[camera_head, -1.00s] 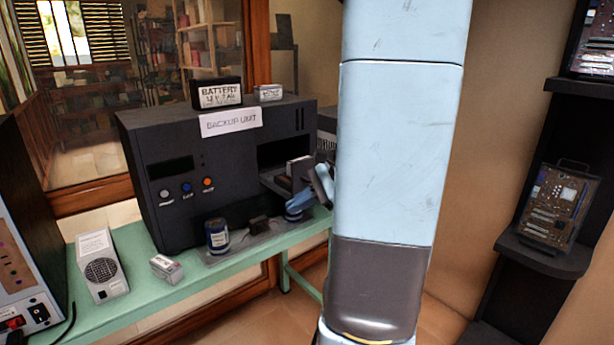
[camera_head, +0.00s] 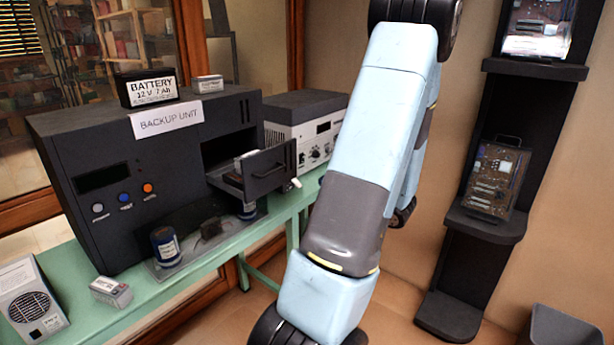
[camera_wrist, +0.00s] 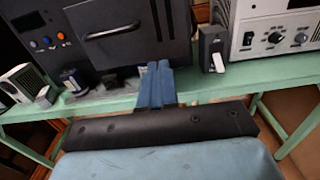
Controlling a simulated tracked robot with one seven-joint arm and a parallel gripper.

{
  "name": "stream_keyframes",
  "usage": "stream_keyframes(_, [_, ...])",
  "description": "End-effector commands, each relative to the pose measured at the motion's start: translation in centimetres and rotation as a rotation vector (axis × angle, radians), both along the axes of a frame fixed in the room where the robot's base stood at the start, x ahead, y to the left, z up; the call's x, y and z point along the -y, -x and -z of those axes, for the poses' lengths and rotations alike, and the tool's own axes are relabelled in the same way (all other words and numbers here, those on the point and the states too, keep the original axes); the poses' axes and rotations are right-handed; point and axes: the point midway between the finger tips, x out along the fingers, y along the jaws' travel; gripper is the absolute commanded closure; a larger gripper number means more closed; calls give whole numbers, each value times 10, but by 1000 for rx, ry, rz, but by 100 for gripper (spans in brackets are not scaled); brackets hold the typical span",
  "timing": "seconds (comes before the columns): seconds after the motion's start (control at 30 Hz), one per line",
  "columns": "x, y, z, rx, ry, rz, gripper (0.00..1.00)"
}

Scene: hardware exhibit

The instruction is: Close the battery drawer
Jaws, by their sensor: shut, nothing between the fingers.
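The battery drawer (camera_head: 272,165) of the black backup unit (camera_head: 85,130) stands pulled out in the head view, its dark front with a bar handle. A pale item (camera_head: 238,162) shows inside the drawer. In the wrist view the drawer front (camera_wrist: 108,50) and its handle (camera_wrist: 112,32) fill the upper left. My gripper (camera_wrist: 159,68) shows as two blue fingers, shut together and empty. In that picture the fingertips lie below and right of the drawer front; I cannot tell the gap. The gripper is hidden in the head view, where my arm crosses the middle.
A battery block (camera_head: 150,88) and a small box (camera_head: 207,84) stand on the unit. A white-fronted device (camera_head: 310,135) is behind the drawer. A dark shelf (camera_head: 482,225) stands right.

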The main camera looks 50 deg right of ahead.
Motion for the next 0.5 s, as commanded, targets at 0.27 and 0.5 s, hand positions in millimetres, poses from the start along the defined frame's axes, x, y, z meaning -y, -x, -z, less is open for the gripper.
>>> stream_keyframes(0.27, [-3,-40,0,0,0,2,100])
stream_keyframes(0.5, [-6,-82,0,-1,0,1,100])
